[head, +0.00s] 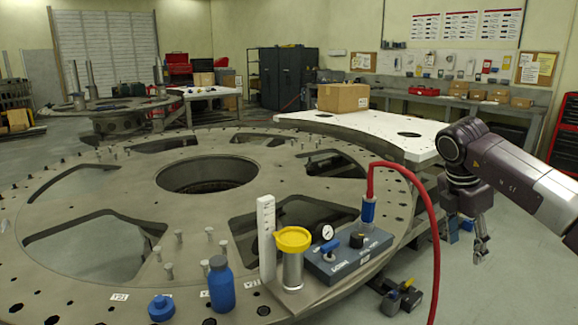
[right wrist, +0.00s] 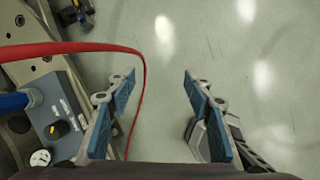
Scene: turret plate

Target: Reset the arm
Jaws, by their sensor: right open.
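My right arm comes in from the right in the head view. My right gripper (head: 480,248) hangs pointing down beside the right edge of the turret plate (head: 120,190), apart from it. In the right wrist view my right gripper (right wrist: 155,115) is open, its two blue-padded fingers wide apart with only floor between them. It holds nothing. My left gripper does not show.
On the plate's near edge stand a blue bottle (head: 221,284), a blue cap (head: 161,308), a yellow-topped cylinder (head: 292,258), a white gauge block (head: 266,235) and a blue-grey control box (head: 345,255). A red hose (head: 435,230) arcs near my right gripper. A white table (head: 390,130) carries a cardboard box (head: 343,97).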

